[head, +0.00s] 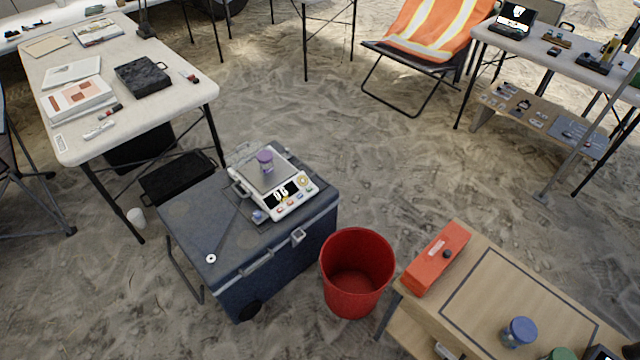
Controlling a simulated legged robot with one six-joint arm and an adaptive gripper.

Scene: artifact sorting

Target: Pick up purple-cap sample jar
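A small jar with a purple cap (265,161) stands upright on the metal plate of a white digital scale (285,194). The scale rests on the lid of a dark blue cooler box (195,215), left of centre in the head view. My gripper is not in view. Nothing stands in front of the jar.
A red bucket (357,272) stands on the sand right of the cooler. A wooden table (490,295) at lower right holds an orange box (436,258) and a blue-lidded jar (518,332). A white table (130,120) is at left. Open sand lies beyond the cooler.

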